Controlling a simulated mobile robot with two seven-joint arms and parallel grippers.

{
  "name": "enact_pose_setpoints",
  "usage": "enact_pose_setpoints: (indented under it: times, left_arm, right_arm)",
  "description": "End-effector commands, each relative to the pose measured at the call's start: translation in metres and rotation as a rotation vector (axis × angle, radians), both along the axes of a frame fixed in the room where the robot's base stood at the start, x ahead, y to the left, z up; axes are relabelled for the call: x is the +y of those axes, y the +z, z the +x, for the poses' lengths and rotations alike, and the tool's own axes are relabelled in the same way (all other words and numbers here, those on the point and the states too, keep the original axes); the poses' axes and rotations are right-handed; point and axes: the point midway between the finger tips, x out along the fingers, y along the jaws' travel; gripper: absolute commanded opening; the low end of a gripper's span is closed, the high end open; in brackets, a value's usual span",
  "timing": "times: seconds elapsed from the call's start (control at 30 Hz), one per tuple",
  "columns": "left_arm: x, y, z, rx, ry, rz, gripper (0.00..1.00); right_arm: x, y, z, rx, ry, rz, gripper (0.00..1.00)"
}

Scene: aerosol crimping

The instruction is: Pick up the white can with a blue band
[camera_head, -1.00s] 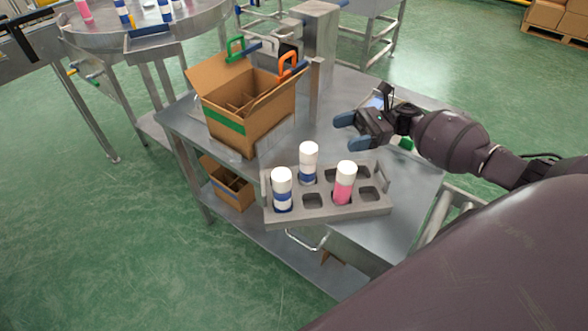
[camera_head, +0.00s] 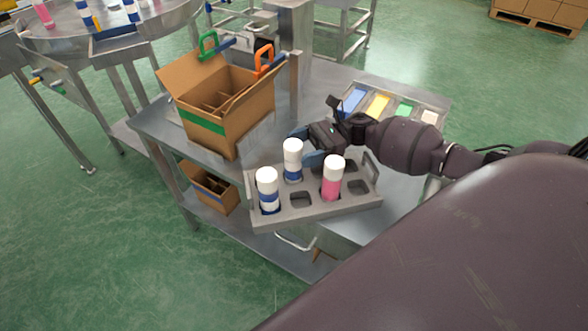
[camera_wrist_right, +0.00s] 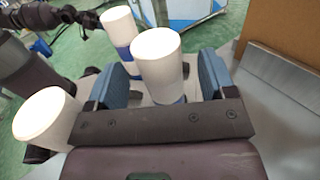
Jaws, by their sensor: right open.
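The middle white can with a blue band (camera_head: 293,160) stands upright in the grey rack (camera_head: 316,212), at the rack's back left. My right gripper (camera_head: 303,146) comes in from the right at this can. In the right wrist view, the same can (camera_wrist_right: 160,62) stands between the two open blue fingers. The fingers show gaps on both sides. Another white can with blue bands (camera_head: 267,190) stands at the rack's front left; it also shows in the right wrist view (camera_wrist_right: 118,33). My left gripper does not show.
A white and pink can (camera_head: 333,180) stands in the rack close by, to the right. An open cardboard box (camera_head: 228,115) with dividers stands behind the rack on the steel table. A tray of coloured pieces (camera_head: 392,105) lies at the back right.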

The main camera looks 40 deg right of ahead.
Motion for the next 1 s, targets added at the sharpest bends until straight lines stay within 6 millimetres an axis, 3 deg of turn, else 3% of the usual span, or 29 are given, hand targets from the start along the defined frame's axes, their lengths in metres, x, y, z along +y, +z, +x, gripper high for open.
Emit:
enact_pose_setpoints:
  times: [0.23, 0.57, 1.0]
  left_arm:
    - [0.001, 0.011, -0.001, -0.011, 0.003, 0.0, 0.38]
    - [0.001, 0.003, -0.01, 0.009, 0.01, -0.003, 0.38]
    - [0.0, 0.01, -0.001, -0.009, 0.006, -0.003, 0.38]
  right_arm:
    - [0.033, 0.006, 0.006, -0.005, 0.002, 0.002, 0.77]
    - [0.039, 0.003, 0.007, -0.002, 0.001, 0.001, 0.77]
    - [0.039, 0.003, 0.007, -0.002, 0.001, 0.001, 0.12]
